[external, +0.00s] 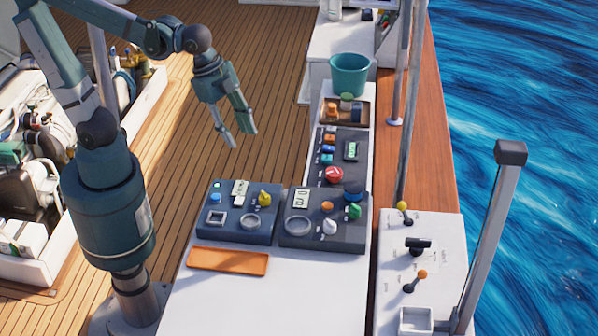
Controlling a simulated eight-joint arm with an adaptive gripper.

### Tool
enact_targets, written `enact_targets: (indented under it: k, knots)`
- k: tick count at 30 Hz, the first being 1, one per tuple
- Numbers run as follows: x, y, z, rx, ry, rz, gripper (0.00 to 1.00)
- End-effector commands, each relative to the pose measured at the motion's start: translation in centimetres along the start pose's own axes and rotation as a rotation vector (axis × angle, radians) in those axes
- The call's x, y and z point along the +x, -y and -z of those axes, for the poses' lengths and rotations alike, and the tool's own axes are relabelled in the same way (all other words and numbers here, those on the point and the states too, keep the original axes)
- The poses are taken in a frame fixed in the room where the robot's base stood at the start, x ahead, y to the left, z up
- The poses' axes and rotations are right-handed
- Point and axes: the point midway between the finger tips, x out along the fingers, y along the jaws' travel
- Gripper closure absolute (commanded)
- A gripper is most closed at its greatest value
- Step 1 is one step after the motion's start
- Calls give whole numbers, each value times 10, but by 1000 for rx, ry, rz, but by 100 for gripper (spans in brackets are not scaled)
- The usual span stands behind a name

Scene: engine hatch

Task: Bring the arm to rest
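My gripper (240,138) hangs at the end of my arm in the upper middle of the external view, pointing down. Its two fingers are spread apart with nothing between them. It is in the air, and in the picture it lies over the wooden deck (275,60), up and left of the control panels. My arm reaches up from its base at the lower left and bends over to the right. No object touches the gripper.
A left panel (238,232), a right panel (322,238) and a rear panel (352,160) stand on the white counter (230,300). An orange tray (228,260) lies in front. A green bucket (349,75) stands behind. Lever console (440,255) and posts stand right.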

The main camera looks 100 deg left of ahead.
Motion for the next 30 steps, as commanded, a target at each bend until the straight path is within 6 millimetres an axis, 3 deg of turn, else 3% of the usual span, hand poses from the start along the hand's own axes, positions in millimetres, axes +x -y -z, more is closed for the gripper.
enact_targets:
  k: [19, 30]
  knots:
    - [-29, -4, -52, -436, -208, 88, 64]
    - [-34, -5, -63, -551, -271, 100, 64]
